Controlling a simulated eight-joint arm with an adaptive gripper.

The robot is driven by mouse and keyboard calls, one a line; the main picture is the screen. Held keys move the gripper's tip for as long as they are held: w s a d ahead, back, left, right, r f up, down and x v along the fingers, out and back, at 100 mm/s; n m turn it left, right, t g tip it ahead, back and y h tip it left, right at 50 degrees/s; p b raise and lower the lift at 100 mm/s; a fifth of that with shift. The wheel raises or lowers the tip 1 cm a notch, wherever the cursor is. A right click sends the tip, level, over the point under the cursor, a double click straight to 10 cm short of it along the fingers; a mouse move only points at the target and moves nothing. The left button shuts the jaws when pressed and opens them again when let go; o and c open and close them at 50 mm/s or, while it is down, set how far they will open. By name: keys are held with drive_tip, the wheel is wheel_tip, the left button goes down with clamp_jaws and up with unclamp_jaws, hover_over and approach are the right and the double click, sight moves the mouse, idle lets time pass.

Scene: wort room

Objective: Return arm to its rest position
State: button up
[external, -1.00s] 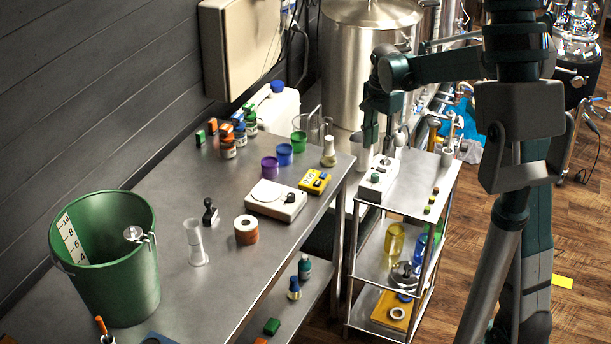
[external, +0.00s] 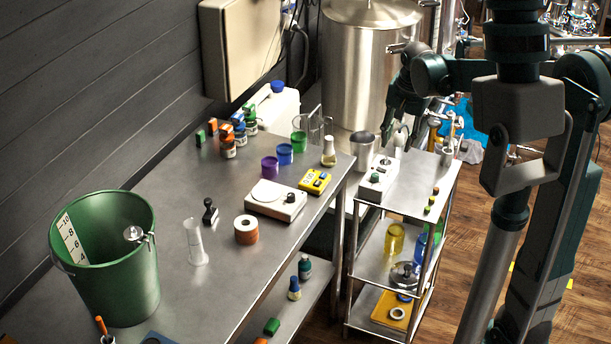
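My arm, dark green and grey, stands at the right of the external view. Its outer end bends down above the back of the steel cart (external: 420,195). My gripper (external: 391,148) points down there, near a metal beaker and a white device with a green knob (external: 376,181). The fingers are small and blend with the things behind them, so I cannot tell whether they are open or shut. I see nothing clearly held. Whether the fingertips touch anything is also unclear.
A steel table (external: 150,240) at the left bears a green bucket (external: 110,260), a white scale (external: 275,200), a yellow meter (external: 315,181) and several cups and bottles. The metal beaker (external: 362,148) stands at the cart's back. A large steel tank (external: 365,65) stands behind.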

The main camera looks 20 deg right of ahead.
drive_tip(key=s+n+t, duration=0.5)
drive_tip(key=s+n, duration=0.4)
drive_tip(key=s, duration=1.8)
drive_tip(key=shift+s+a+f, duration=0.15)
drive_tip(key=shift+s+a, duration=0.1)
idle(0.5)
